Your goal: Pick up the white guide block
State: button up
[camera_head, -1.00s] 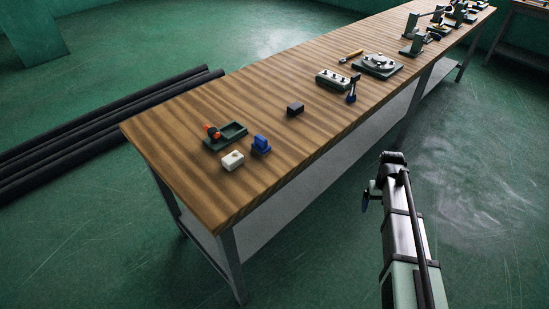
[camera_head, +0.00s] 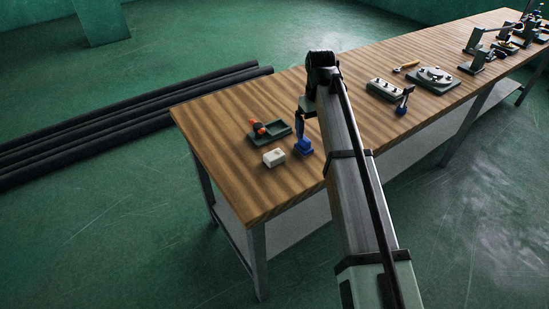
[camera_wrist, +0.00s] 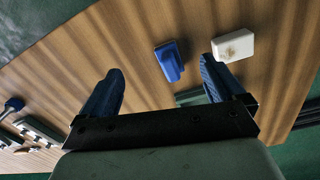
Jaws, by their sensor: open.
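The white guide block (camera_head: 274,157) lies on the wooden table near its left end, in front of a dark green tray. In the wrist view the white guide block (camera_wrist: 233,45) is at the upper right, just beyond the right finger, with a brownish mark on its face. My gripper (camera_wrist: 160,80) is open with two blue fingers and nothing between them. In the head view my gripper (camera_head: 301,135) hangs over the table to the right of the white block, close to a blue block. The blue block (camera_wrist: 171,60) shows ahead of the fingers, left of the white block.
The dark green tray (camera_head: 284,131) holds an orange-red part behind the white block. The blue block (camera_head: 303,147) stands close on its right. Fixtures, including a grey-topped one (camera_head: 385,89), stand further right. The table's front-left corner is clear.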

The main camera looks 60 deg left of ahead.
jog(key=s+a+r+n, duration=0.1)
jog(key=s+a+r, duration=0.15)
jog(key=s, duration=0.25)
jog(key=s+a+r+n, duration=0.1)
jog(key=s+a+r, duration=0.15)
jog(key=s, duration=0.35)
send_over(274, 154)
jog(key=f, duration=0.7)
jog(key=shift+d+f, duration=0.15)
jog(key=shift+d, duration=0.1)
jog(key=shift+a+f, duration=0.2)
jog(key=shift+f, duration=3.1)
jog(key=c, duration=1.2)
